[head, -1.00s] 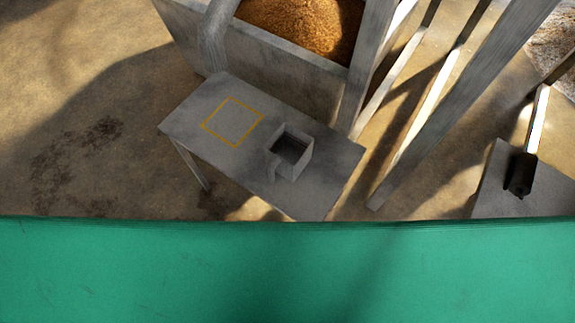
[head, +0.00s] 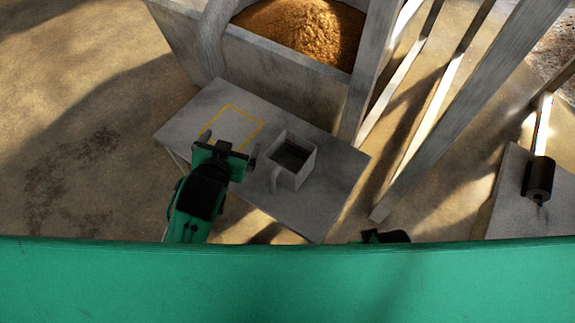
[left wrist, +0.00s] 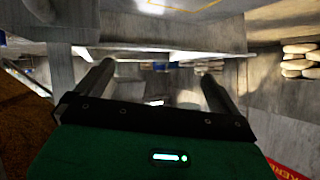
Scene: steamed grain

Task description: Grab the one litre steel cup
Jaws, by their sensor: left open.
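The steel cup (head: 296,172) is a grey, square, open-topped vessel with a handle on its left side. It stands upright on the small grey table (head: 335,180), right of a yellow square outline (head: 258,128). My left gripper (head: 229,148) is open and empty, at the left of the cup and apart from it. Its fingers point to the back, over or close to the table's front left part; its exact height cannot be told. In the left wrist view both fingers (left wrist: 156,82) stand wide apart with nothing between them. I cannot make out the cup there.
Behind the table stands a large grey bin (head: 290,75) of brown grain (head: 300,30). Slanted grey posts (head: 470,100) rise on the right. A dark cylinder (head: 538,178) is at another grey surface (head: 505,205) far right. Pale stacked sacks (left wrist: 298,60) show in the left wrist view.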

